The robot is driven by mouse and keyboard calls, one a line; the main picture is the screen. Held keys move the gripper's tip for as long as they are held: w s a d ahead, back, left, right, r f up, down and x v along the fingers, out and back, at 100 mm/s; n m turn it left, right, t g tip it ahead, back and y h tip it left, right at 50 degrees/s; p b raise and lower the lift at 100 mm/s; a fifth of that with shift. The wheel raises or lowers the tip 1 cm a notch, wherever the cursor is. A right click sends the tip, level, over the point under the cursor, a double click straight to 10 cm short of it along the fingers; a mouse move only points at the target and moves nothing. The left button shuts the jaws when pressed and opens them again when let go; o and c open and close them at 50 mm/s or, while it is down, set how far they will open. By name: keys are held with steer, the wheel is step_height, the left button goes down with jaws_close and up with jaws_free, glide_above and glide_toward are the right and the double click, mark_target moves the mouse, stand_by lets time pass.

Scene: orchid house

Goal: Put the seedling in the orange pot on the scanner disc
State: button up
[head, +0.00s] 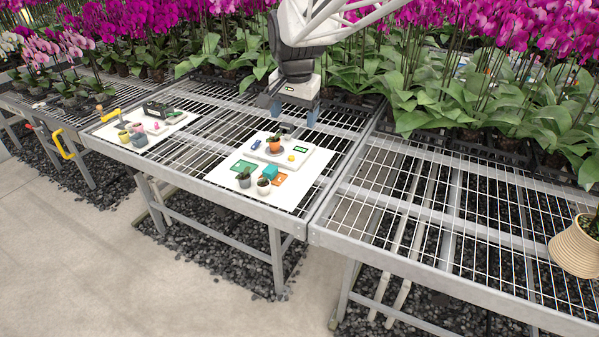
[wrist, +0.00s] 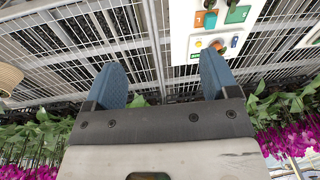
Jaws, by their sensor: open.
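The orange pot (head: 274,147) with a small green seedling stands upright on the white scanner (head: 314,162), on or over its dark round disc (head: 262,152). The disc is mostly hidden by the pot, so I cannot tell how well it is centred. The pot also shows small in the wrist view (wrist: 216,46). My gripper (head: 293,112) is open and empty, above the bench behind the scanner and apart from the pot. In the wrist view its two blue fingers (wrist: 158,80) are spread wide with only bench mesh between them.
A tray with pots (head: 146,130) is left. Orchids line the back. The right mesh is mostly bare.

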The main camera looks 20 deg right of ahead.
steer(key=s+f+n, duration=0.2)
steer(key=s+n, duration=0.2)
steer(key=s, duration=1)
steer(key=s+a+f+n, duration=0.1)
steer(key=s+f+n, duration=0.2)
steer(key=s, duration=1.1)
steer(key=shift+a+f+n+t, duration=0.2)
steer(key=shift+f+n+t, duration=0.15)
steer(key=shift+n+t, duration=0.05)
